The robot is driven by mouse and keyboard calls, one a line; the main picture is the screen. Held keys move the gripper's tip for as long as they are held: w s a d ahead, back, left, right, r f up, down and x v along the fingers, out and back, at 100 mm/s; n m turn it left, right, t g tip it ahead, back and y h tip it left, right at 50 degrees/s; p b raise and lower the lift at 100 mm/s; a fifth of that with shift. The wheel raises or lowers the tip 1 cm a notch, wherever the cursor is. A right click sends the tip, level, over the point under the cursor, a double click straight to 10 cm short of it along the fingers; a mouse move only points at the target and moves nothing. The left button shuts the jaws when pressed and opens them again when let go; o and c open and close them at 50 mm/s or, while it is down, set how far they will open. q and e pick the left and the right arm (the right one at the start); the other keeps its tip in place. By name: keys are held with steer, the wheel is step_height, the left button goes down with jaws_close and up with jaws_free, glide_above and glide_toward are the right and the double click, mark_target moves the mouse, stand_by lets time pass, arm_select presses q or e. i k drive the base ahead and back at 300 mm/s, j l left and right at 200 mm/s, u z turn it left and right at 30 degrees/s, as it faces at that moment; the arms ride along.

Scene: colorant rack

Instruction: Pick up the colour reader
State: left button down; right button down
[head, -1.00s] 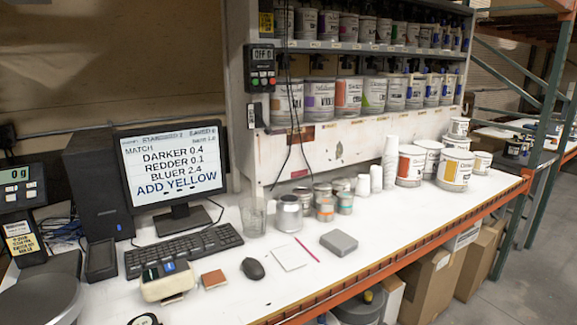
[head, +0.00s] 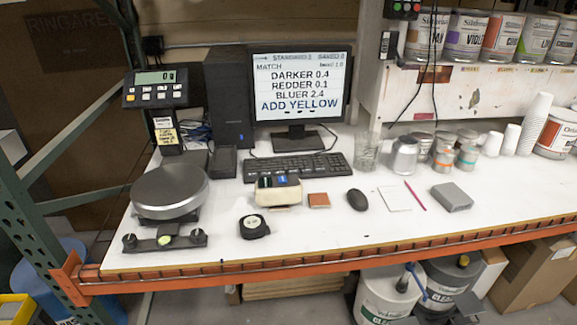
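The colour reader appears to be the cream handheld device (head: 279,197) with a dark top and a small blue screen. It lies on the white bench (head: 310,232), in front of the keyboard (head: 297,166) and left of a small brown square (head: 319,200). Nothing is touching it from above. Neither of my grippers shows in the head view.
A round scale (head: 169,188) stands left of the reader, and a black tape measure (head: 254,226) lies in front of it. A mouse (head: 357,200), a white card (head: 394,198) and a grey box (head: 452,197) lie to the right. The monitor (head: 300,88) stands behind.

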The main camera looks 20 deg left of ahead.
mark_target(268, 190)
steer(key=i+j+u, duration=0.3)
steer(key=i+j, duration=0.15)
steer(key=i+j+u, duration=0.25)
steer(key=i+j, duration=0.2)
steer(key=i, duration=0.05)
